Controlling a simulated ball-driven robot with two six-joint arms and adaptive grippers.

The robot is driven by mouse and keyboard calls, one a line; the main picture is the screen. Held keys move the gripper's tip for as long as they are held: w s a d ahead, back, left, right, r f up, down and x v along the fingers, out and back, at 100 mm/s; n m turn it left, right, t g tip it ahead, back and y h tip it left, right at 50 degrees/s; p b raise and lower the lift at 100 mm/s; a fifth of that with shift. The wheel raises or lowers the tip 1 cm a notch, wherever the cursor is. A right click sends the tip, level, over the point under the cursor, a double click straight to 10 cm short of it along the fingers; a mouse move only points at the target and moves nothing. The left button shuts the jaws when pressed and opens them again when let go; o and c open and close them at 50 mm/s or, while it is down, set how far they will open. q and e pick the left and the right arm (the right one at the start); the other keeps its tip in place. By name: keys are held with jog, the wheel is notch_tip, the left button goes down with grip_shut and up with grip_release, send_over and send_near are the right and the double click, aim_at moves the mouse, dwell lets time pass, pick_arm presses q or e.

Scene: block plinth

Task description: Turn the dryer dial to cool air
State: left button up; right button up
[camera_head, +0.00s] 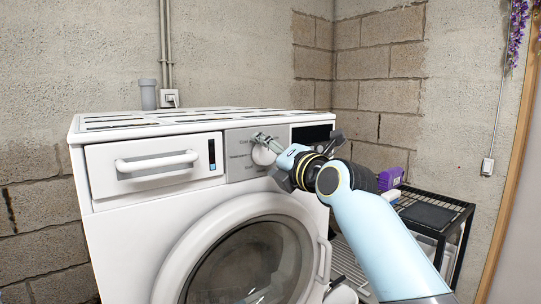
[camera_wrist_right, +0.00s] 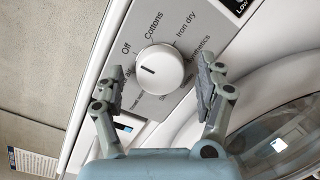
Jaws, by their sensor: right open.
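The white round dial (camera_head: 264,155) sits on the grey control panel (camera_head: 240,160) of the white dryer (camera_head: 140,215). In the right wrist view the dial (camera_wrist_right: 160,69) carries a short dark mark on its left side. Printed labels around it include Off, Cottons, Iron dry and Synthetics; the lower labels are partly hidden or too small to read. My right gripper (camera_head: 270,151) is at the dial. In its wrist view the gripper (camera_wrist_right: 152,88) is open, one finger on each side of the dial, with visible gaps. My left gripper is out of view.
A drawer with a white handle (camera_head: 157,161) is left of the panel, and the round door (camera_head: 245,262) is below. A dark display (camera_head: 312,133) is right of the dial. A black rack (camera_head: 435,213) with a purple box (camera_head: 390,178) stands at the right.

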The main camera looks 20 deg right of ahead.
jog(key=c, duration=1.2)
jog(key=shift+o, duration=0.2)
jog(key=shift+m, duration=0.3)
